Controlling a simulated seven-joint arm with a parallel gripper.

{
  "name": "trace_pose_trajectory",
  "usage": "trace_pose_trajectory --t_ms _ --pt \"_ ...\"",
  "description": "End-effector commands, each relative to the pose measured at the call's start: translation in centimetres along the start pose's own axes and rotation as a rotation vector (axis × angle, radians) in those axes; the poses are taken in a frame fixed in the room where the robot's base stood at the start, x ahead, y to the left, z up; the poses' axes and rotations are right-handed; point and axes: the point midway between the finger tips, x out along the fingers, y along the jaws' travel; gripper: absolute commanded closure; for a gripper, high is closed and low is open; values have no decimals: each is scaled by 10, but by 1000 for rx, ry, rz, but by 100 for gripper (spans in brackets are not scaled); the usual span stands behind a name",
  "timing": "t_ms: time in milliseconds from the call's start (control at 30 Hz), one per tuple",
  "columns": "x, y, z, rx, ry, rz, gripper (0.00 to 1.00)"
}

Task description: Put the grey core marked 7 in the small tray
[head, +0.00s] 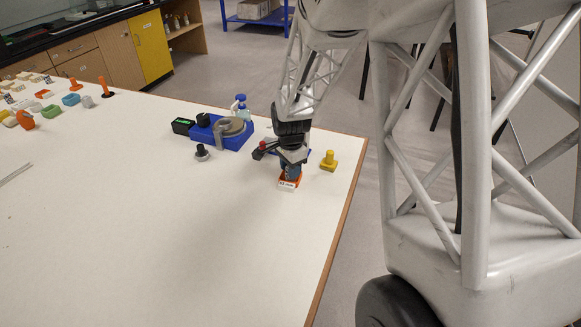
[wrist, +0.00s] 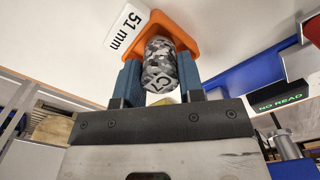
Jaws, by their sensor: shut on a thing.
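My gripper (head: 289,173) is low over the table near its right edge. In the wrist view its two blue fingers (wrist: 160,88) are shut on a mottled grey core (wrist: 160,55). The dark mark on the core's near end (wrist: 161,83) is tilted; it looks more like a 5 or 2 than a 7. An orange holder (wrist: 182,35) with a white "51 mm" label is right behind the core; I cannot tell whether they touch. It shows below my gripper in the head view (head: 289,184). A blue flat piece (head: 296,152), perhaps a tray, is partly hidden behind my gripper.
Left of my gripper stands a blue device (head: 232,139) with a grey disc and a black display (head: 182,126), reading "NO READ" in the wrist view (wrist: 279,97). A black knob piece (head: 202,153) and yellow piece (head: 329,161) stand nearby. The table's front is clear.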

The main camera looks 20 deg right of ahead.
Motion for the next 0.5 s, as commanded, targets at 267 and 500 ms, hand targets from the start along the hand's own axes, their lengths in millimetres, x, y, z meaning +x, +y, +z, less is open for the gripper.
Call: trace_pose_trajectory --t_ms 267,500 --pt "0 0 0 0 0 0 39" --pt "0 0 0 0 0 0 39"
